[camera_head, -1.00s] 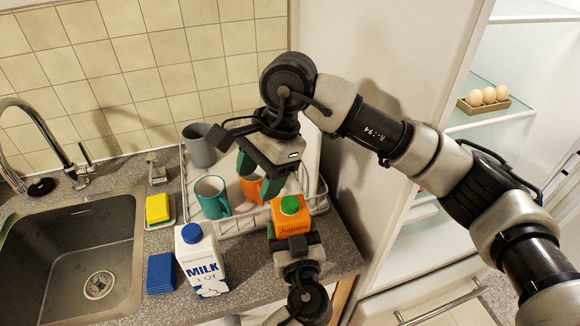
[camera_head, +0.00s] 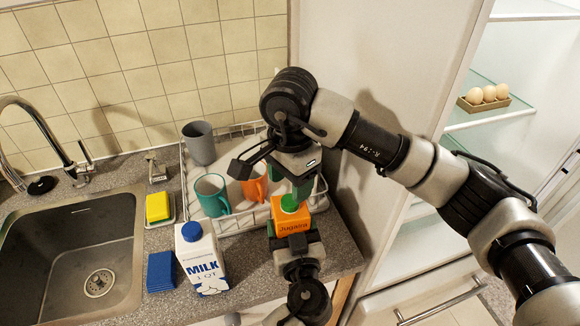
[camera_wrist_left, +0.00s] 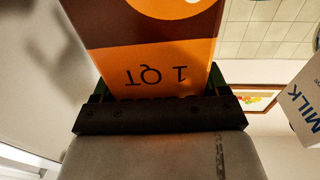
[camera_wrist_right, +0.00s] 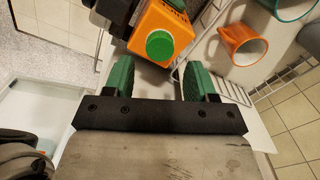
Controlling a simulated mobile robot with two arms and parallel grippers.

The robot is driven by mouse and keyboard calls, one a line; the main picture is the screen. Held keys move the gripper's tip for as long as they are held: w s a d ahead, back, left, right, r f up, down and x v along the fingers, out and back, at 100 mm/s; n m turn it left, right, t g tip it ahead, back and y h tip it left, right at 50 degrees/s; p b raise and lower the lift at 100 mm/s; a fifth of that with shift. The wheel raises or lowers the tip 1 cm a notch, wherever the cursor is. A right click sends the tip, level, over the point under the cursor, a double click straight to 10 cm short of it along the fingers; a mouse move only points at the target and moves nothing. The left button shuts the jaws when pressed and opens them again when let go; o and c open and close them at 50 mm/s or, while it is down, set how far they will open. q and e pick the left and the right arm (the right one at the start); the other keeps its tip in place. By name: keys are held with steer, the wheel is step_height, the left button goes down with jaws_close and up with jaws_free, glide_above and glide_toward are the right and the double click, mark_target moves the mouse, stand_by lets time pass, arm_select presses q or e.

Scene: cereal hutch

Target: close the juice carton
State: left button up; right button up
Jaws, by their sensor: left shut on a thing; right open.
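The orange juice carton (camera_head: 289,221) stands upright at the counter's right front, with a green cap (camera_head: 289,203) on its top. My left gripper (camera_wrist_left: 160,92) is shut on the carton's lower part, and the carton fills the left wrist view. My right gripper (camera_head: 303,187) is open just above the cap, fingers pointing down. In the right wrist view, the cap (camera_wrist_right: 160,45) lies ahead of the gap between the green fingertips (camera_wrist_right: 160,72). The fingers do not appear to touch it. Whether the cap is screwed tight cannot be told.
A milk carton (camera_head: 201,261) stands left of the juice. Behind it, a dish rack (camera_head: 240,222) holds a teal mug (camera_head: 212,195), an orange mug (camera_head: 255,184) and a grey cup (camera_head: 199,143). The sink (camera_head: 75,250) is at left, the open fridge at right.

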mark_target(290, 200)
steer(key=shift+f, duration=2.4)
jaws_close()
steer(key=shift+o, duration=0.2)
jaws_free()
